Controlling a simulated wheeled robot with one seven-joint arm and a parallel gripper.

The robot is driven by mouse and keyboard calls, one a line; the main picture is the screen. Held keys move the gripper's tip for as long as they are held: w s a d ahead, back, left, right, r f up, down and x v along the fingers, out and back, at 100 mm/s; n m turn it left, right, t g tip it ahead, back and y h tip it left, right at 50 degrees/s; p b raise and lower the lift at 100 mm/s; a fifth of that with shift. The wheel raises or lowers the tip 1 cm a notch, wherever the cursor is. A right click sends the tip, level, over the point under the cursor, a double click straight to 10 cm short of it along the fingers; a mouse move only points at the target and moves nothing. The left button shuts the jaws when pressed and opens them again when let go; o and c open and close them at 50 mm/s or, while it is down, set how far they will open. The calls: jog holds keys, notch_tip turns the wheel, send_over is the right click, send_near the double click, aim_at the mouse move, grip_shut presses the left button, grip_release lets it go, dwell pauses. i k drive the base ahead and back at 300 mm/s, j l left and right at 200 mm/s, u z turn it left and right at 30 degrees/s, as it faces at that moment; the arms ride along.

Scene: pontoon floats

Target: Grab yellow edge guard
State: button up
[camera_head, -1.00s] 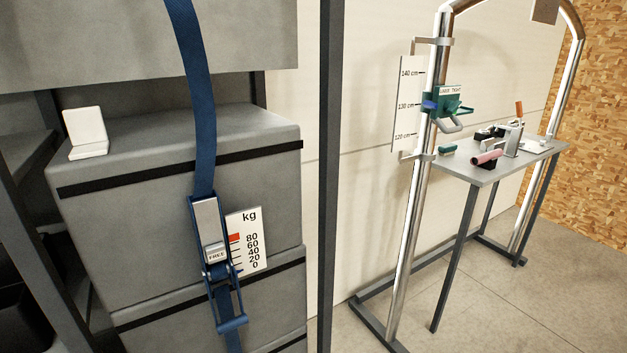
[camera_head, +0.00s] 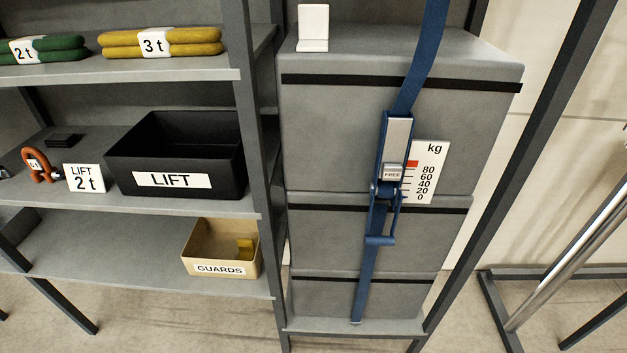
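The box stands at the right end of the lowest visible shelf (camera_head: 120,262). A white L-shaped piece (camera_head: 313,30) sits on top of the grey stack, left of the blue strap. My gripper is not in view.
A black bin labelled LIFT (camera_head: 178,155) stands on the shelf above. Yellow (camera_head: 165,42) and green (camera_head: 42,50) slings lie higher. A rack post (camera_head: 262,160) separates the shelves from strapped grey blocks (camera_head: 330,130) with a blue ratchet strap (camera_head: 396,140).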

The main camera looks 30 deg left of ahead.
aim_at(246, 246)
jog(key=u, duration=1.35)
jog(key=i+j+u, duration=0.1)
jog(key=i+u, duration=0.25)
jog(key=i, duration=0.3)
jog(key=i+u, duration=0.3)
jog(key=i, duration=0.3)
